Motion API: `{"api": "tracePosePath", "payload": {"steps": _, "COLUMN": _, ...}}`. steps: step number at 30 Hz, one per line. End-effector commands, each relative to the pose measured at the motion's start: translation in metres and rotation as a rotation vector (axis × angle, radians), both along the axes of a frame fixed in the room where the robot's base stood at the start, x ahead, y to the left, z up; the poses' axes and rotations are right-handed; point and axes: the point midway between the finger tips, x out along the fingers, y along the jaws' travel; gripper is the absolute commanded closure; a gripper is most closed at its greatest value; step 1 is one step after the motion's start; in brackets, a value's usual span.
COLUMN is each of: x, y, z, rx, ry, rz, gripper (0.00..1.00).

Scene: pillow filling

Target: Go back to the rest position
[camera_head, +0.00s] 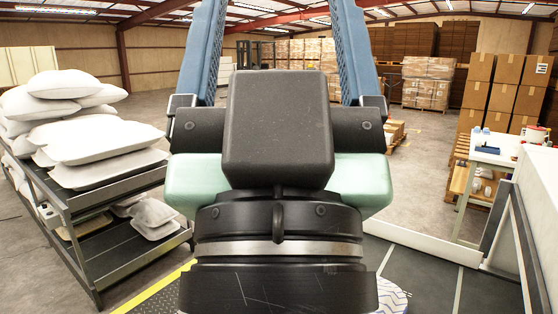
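My gripper (278,40) fills the middle of the head view, close to the camera. Its dark body and black wrist ring are seen from behind. Two long blue fingers point upward and stand wide apart, with only background between them. The top edge of the picture cuts off the fingertips. No object shows between the visible parts of the fingers. The arm behind the wrist is hidden.
A dark metal shelf rack (115,175) with stacked white pillows (100,140) stands at left. A white patterned item (392,297) is partly hidden low behind my wrist. A white table (487,150) stands at right. Cardboard boxes (490,95) are behind it. Open floor lies at mid-left.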

Motion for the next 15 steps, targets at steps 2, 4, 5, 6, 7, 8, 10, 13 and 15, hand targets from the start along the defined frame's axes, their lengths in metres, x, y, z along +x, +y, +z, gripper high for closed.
{"api": "tracePosePath", "payload": {"steps": 2, "x": 0.0005, "y": 0.0002, "z": 0.0207, "rx": 0.0, "ry": 0.002, "rz": 0.0, "gripper": 0.2}}
{"api": "tracePosePath", "payload": {"steps": 4, "x": 0.0005, "y": 0.0002, "z": 0.0252, "rx": -0.001, "ry": 0.002, "rz": 0.001, "gripper": 0.2}}
{"api": "tracePosePath", "payload": {"steps": 5, "x": 0.0005, "y": 0.0002, "z": 0.0262, "rx": -0.001, "ry": 0.002, "rz": 0.001, "gripper": 0.2}}
{"api": "tracePosePath", "payload": {"steps": 6, "x": 0.0006, "y": 0.0003, "z": 0.0268, "rx": -0.001, "ry": 0.002, "rz": 0.001, "gripper": 0.2}}
{"api": "tracePosePath", "payload": {"steps": 7, "x": 0.0006, "y": 0.0003, "z": 0.0268, "rx": -0.001, "ry": 0.002, "rz": 0.001, "gripper": 0.2}}
{"api": "tracePosePath", "payload": {"steps": 8, "x": 0.0006, "y": 0.0003, "z": 0.0265, "rx": -0.001, "ry": 0.002, "rz": 0.001, "gripper": 0.2}}
{"api": "tracePosePath", "payload": {"steps": 10, "x": 0.0006, "y": 0.0003, "z": 0.0256, "rx": -0.001, "ry": 0.002, "rz": 0.001, "gripper": 0.2}}
{"api": "tracePosePath", "payload": {"steps": 13, "x": 0.0006, "y": 0.0002, "z": 0.0249, "rx": -0.001, "ry": 0.002, "rz": 0.001, "gripper": 0.2}}
{"api": "tracePosePath", "payload": {"steps": 15, "x": 0.0006, "y": 0.0002, "z": 0.0249, "rx": -0.001, "ry": 0.002, "rz": 0.001, "gripper": 0.2}}
